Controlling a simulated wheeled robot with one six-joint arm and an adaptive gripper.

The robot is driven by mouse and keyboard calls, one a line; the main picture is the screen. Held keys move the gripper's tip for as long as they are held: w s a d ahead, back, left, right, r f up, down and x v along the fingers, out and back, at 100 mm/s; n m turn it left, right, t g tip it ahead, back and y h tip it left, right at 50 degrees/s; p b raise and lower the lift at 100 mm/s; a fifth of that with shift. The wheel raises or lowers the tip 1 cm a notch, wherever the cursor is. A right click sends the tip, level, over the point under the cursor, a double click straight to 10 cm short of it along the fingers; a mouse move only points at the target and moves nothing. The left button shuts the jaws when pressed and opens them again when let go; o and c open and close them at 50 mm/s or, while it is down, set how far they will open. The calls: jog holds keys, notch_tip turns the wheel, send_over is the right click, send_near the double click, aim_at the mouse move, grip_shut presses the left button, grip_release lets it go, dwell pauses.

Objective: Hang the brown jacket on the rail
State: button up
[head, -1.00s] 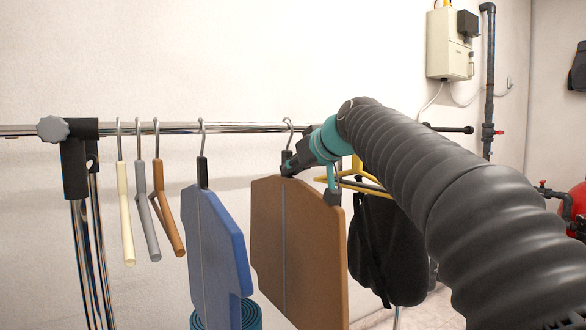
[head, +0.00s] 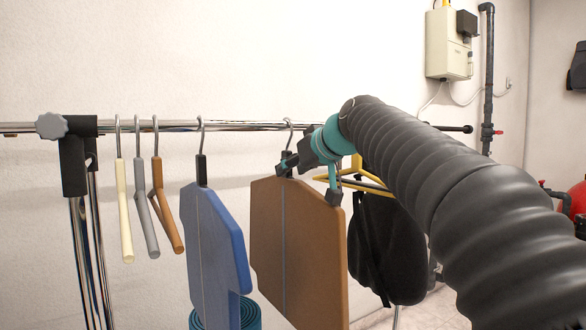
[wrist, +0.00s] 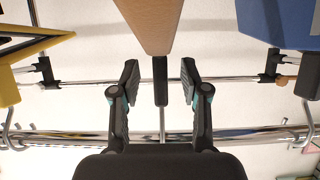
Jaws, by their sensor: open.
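The brown jacket (head: 297,250) is a flat brown panel with a dark neck and a metal hook. It hangs upright below the rail (head: 240,126), its hook at the rail in the head view. In the wrist view the jacket (wrist: 150,22) is at the top, and its dark neck (wrist: 160,80) stands between the fingers. My gripper (wrist: 160,85) is open around the neck, with a gap on both sides. In the head view my gripper (head: 308,180) is at the jacket's top. The hook's contact with the rail is partly hidden in the wrist view.
A blue jacket (head: 212,245) hangs to the left, beside several empty hangers (head: 139,210). A black bag (head: 390,245) and a yellow hanger (head: 365,184) are close on the right, behind my arm. The rail's post (head: 74,165) stands at the left.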

jog(key=v, duration=1.1)
jog(key=shift+s+d+r, duration=0.15)
jog(key=shift+s, duration=0.1)
